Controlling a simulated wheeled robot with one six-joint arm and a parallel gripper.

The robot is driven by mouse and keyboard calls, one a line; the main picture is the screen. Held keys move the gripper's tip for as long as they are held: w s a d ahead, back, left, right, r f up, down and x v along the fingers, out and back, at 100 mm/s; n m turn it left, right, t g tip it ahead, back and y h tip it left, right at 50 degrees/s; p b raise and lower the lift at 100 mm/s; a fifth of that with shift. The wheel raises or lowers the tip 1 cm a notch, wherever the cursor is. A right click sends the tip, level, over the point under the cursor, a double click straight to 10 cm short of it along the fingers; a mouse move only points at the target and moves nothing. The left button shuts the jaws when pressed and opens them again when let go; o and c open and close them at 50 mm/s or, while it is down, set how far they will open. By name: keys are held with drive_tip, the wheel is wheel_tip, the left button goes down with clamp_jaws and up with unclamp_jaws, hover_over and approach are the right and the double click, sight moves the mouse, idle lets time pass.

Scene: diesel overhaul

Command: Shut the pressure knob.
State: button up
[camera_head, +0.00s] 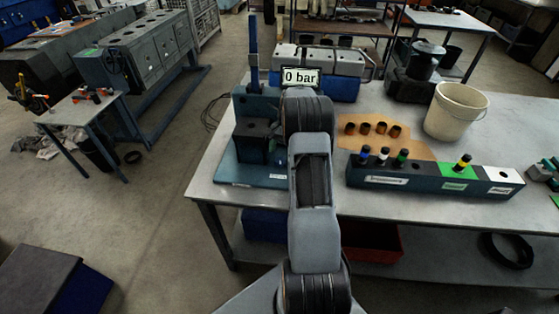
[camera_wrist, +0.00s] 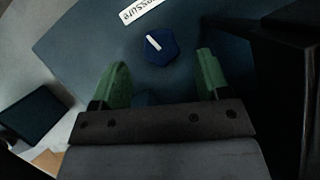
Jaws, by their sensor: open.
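The pressure knob (camera_wrist: 160,45) is a dark blue, many-sided knob with a white pointer line, in the wrist view. It sits on a dark blue base plate (camera_wrist: 75,40), below a partly cut-off white label (camera_wrist: 140,9) reading "...essure". My gripper (camera_wrist: 162,75) is open, with its two green fingers apart and nothing between the tips. The knob lies just past the fingertips, centred between them. In the head view my arm hides the knob and gripper. A display (camera_head: 300,77) above the test stand (camera_head: 258,120) reads "0 bar".
A dark rack (camera_head: 400,180) with coloured-banded injectors stands right of my arm on the workbench (camera_head: 214,178). Several brown cups (camera_head: 380,128) lie on cardboard behind it, near a white bucket (camera_head: 455,110). In the wrist view a dark block (camera_wrist: 285,70) rises close to the right finger.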

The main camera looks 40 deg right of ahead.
sight(280, 160)
drive_tip(key=shift+p+x, duration=0.45)
drive_tip(key=shift+x, duration=2.15)
drive_tip(key=shift+c, duration=0.3)
drive_tip(key=c, duration=0.8)
drive_tip(key=shift+f+m+b, duration=0.1)
drive_tip(key=shift+m+b, duration=0.3)
drive_tip(key=shift+m, duration=0.2)
drive_tip(key=shift+c, duration=0.2)
drive_tip(key=shift+t, duration=0.3)
drive_tip(key=o, duration=0.9)
drive_tip(key=shift+r, duration=0.2)
